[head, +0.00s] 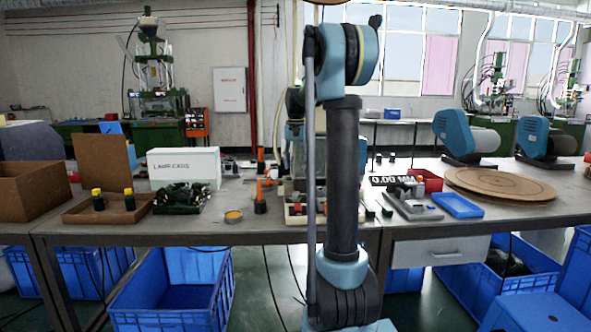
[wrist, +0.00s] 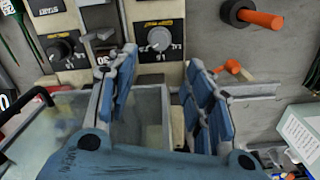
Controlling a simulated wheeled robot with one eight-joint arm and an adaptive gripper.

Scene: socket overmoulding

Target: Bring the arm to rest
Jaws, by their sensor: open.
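My arm stands upright in the middle of the head view and blocks part of the bench behind it. My gripper (wrist: 160,100) shows in the wrist view with its two blue-padded fingers spread apart. No object shows between the pads. Beyond the fingers is a light panel (wrist: 165,14) with black dials, one of them (wrist: 158,40) between the fingertips. In the head view the gripper is hidden behind the arm or too unclear to make out.
The bench (head: 190,228) carries a white box (head: 184,166), a wooden tray (head: 75,214), a blue tray (head: 457,205) and a round brown board (head: 500,184). Blue crates (head: 165,308) stand below. In the wrist view, an orange-handled tool (wrist: 262,19) lies at upper right.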

